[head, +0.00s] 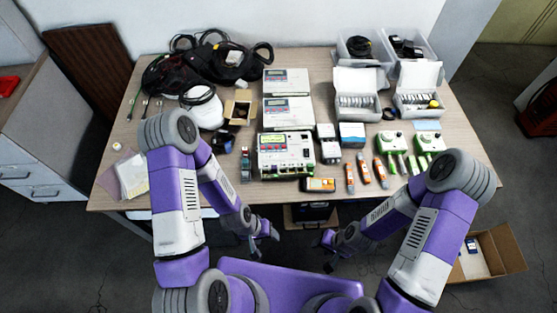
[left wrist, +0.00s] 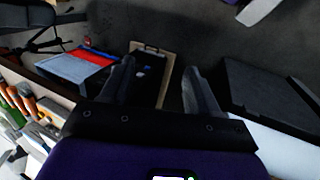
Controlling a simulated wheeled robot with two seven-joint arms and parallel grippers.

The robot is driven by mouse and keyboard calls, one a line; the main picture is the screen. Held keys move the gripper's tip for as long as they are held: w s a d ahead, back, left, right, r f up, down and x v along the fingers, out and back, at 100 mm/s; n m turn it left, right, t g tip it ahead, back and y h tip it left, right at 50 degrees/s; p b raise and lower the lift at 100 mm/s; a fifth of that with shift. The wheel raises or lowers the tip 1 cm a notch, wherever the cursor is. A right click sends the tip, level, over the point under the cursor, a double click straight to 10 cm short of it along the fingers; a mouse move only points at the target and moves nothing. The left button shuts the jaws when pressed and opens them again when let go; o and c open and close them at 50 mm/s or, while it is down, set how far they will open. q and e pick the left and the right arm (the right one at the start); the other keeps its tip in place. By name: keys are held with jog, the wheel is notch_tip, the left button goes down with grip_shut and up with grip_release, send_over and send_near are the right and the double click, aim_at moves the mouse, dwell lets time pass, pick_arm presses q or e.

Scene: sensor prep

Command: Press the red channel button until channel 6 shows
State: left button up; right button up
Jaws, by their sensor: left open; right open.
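A white and green device (head: 285,155) with a small screen and several sockets stands near the front middle of the table. Two similar flat white units, a middle one (head: 287,111) and a rear one (head: 286,81), lie behind it. A red channel button and a channel number are too small to make out. My left gripper (head: 266,234) is open and empty in front of the table edge, apart from the devices. Its two spread fingers show in the left wrist view (left wrist: 158,85), pointing over the floor. My right gripper (head: 331,243) is open and empty, also in front of the table.
Orange-grey handhelds (head: 319,184) lie along the table's front edge right of the device. Green-white instruments (head: 391,145) and boxes of discs (head: 357,105) stand further right. A white helmet (head: 203,105) and black bags sit back left. An open carton (head: 490,253) stands on the floor at right.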

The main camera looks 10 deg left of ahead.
pick_arm(q)
grip_shut()
dwell(0.4)
dwell(1.4)
